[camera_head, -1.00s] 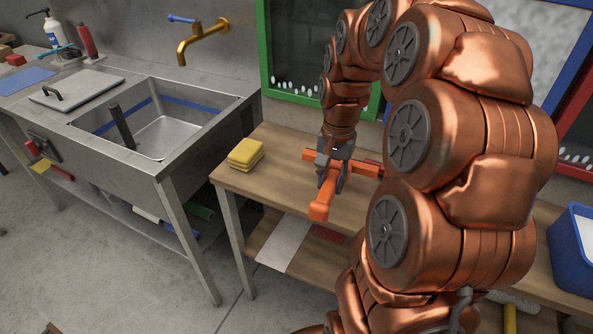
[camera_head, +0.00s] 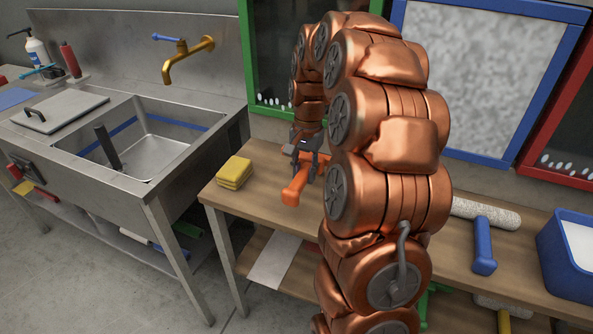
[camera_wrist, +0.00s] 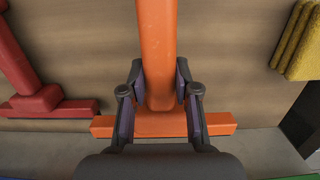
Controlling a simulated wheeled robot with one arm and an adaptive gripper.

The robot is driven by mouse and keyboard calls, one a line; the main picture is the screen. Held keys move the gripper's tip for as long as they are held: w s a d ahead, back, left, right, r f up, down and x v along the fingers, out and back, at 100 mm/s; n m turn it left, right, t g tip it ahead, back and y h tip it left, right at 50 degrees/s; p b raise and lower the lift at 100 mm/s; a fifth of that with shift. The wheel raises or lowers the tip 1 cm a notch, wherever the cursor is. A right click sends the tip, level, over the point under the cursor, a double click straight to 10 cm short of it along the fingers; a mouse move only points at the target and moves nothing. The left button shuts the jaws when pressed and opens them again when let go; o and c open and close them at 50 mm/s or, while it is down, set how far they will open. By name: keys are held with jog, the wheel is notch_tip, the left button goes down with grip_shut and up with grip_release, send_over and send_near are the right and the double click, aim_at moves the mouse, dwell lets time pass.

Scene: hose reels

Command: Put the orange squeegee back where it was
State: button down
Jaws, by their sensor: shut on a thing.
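The orange squeegee (camera_head: 296,188) is in my gripper, over the wooden bench near the back wall. In the head view its handle points toward the front, and its crossbar is mostly hidden by my gripper and arm. My gripper (camera_head: 307,160) is shut on the handle close to the crossbar. In the wrist view the fingers (camera_wrist: 159,82) clasp both sides of the handle (camera_wrist: 157,35), with the crossbar (camera_wrist: 111,126) below it. I cannot tell whether the squeegee touches the bench.
A red squeegee (camera_wrist: 45,102) lies left in the wrist view. Yellow sponges (camera_head: 234,171) sit on the bench (camera_head: 262,181) beside the sink (camera_head: 165,140). A blue-handled roller (camera_head: 483,245) and blue tub (camera_head: 570,262) are to the right. Framed screens (camera_head: 480,70) stand behind.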

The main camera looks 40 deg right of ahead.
jog(key=shift+w+d+f, duration=0.1)
jog(key=shift+w+d, duration=0.15)
jog(key=shift+w, duration=0.8)
jog(key=shift+w+d+f, duration=0.1)
jog(key=shift+w+d, duration=0.1)
jog(key=shift+w, duration=0.85)
jog(key=shift+w+p, duration=0.25)
jog(key=shift+p, duration=0.05)
jog(key=shift+f, duration=1.75)
jog(key=shift+f, duration=0.2)
jog(key=c, duration=0.9)
grip_release()
jog(key=shift+o, duration=0.2)
notch_tip(320, 180, up, 12)
jog(key=d, duration=0.1)
jog(key=shift+w+d+r, duration=0.15)
jog(key=shift+w, duration=0.2)
